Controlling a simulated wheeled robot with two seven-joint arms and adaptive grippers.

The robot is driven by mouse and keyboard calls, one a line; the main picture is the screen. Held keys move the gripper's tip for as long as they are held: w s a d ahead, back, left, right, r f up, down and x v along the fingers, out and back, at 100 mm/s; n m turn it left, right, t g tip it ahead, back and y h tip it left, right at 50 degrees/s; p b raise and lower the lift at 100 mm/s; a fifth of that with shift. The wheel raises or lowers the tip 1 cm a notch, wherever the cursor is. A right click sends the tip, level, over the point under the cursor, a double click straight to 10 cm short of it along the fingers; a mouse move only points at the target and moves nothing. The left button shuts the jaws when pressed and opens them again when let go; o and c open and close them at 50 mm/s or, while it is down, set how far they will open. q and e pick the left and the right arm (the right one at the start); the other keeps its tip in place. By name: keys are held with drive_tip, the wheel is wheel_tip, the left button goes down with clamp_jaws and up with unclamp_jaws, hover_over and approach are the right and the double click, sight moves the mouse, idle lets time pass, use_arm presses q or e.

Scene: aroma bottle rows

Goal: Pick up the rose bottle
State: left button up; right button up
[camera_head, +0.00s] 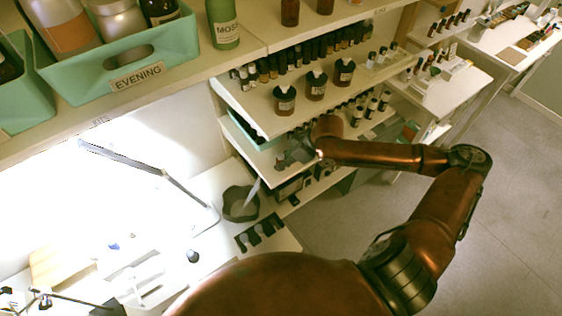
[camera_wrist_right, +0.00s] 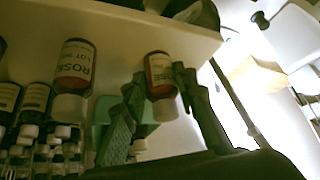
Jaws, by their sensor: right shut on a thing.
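In the right wrist view, which is upside down, a small amber bottle (camera_wrist_right: 160,72) with a white cap sits between the two fingers of my right gripper (camera_wrist_right: 160,88). The gripper is shut on it; its label is too small to read. Beside it, apart from the fingers, is an amber bottle (camera_wrist_right: 74,68) with a white cap and a label reading ROSE LOT. In the head view my right gripper (camera_head: 288,159) is at a lower shelf, below the tier with larger dark bottles; the bottle in it cannot be made out there. My left gripper is not in view.
Dark labelled bottles (camera_head: 316,86) stand on the shelf above my right gripper, with rows of small bottles (camera_head: 305,52) behind them. A teal EVENING bin (camera_head: 135,72) is at the upper left. Open floor (camera_head: 490,200) lies to the right.

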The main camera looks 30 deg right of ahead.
sight(283, 155)
drive_tip(key=c, duration=0.3)
drive_tip(key=shift+w+r, duration=0.1)
drive_tip(key=shift+r, duration=1.4)
drive_tip(key=shift+s+d+r, duration=0.2)
drive_tip(key=shift+r, duration=0.1)
drive_tip(key=s+d+p, duration=0.1)
drive_tip(key=s+d, duration=0.2)
drive_tip(key=s, duration=0.1)
drive_tip(key=s+d+p, duration=0.1)
drive_tip(key=s+d, duration=0.3)
drive_tip(key=s, duration=0.1)
drive_tip(key=s+d+p, duration=0.1)
drive_tip(key=s+d, duration=0.2)
drive_tip(key=s, duration=0.2)
drive_tip(key=shift+d, duration=0.4)
